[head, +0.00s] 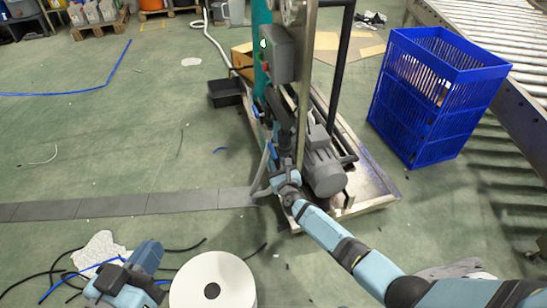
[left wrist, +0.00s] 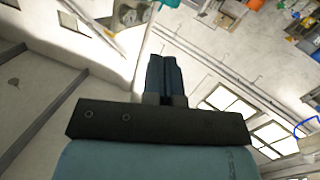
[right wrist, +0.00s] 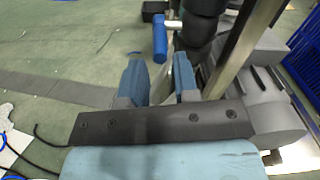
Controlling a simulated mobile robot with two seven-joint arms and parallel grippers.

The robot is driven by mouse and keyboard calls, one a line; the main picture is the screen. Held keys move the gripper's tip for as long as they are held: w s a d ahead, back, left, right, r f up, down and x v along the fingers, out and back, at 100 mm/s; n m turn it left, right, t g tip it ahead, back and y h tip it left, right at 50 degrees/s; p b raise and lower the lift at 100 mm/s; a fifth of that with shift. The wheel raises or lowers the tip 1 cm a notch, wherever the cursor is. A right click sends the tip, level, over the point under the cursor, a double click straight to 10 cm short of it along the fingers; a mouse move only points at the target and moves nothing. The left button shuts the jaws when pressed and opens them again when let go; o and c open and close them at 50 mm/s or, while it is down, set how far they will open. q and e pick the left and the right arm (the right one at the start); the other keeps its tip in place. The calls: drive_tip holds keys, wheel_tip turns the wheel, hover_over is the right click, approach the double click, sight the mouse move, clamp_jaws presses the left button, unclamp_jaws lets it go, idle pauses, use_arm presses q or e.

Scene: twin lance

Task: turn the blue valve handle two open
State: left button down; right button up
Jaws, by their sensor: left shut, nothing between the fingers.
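A blue valve handle (right wrist: 160,38) shows in the right wrist view as a short blue cylinder beside a dark pipe. A small blue handle-like part (head: 256,140) shows on the pump skid in the head view; I cannot tell which valve number either is. My right gripper (right wrist: 158,72) is open, its two fingers apart, with the handle just beyond the gap between the fingertips and nothing held. In the head view my right gripper (head: 275,170) is low at the skid's front left. My left gripper (left wrist: 164,60) is shut and empty, away from the skid at lower left.
The skid carries a grey motor (head: 324,172), a metal post (head: 304,90) and a grey control box (head: 277,55). A blue crate (head: 435,95) stands to the right by a roller conveyor (head: 480,35). A white roll (head: 213,280) and loose cables lie in front. Floor at left is mostly clear.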

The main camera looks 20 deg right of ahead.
sight(275, 156)
drive_tip(key=w+b, duration=0.1)
drive_tip(key=w, duration=0.3)
drive_tip(key=shift+w+f+b, duration=0.1)
drive_tip(key=shift+w+b, duration=0.25)
drive_tip(key=shift+w, duration=0.05)
use_arm(q)
drive_tip(key=shift+w+a+r+m+t+h, duration=0.1)
drive_tip(key=shift+w+a+m+t+h, duration=0.3)
drive_tip(key=shift+w+m, duration=0.4)
use_arm(e)
drive_tip(key=shift+w, duration=0.65)
use_arm(q)
drive_tip(key=shift+s, duration=0.1)
use_arm(e)
drive_tip(key=shift+c, duration=0.2)
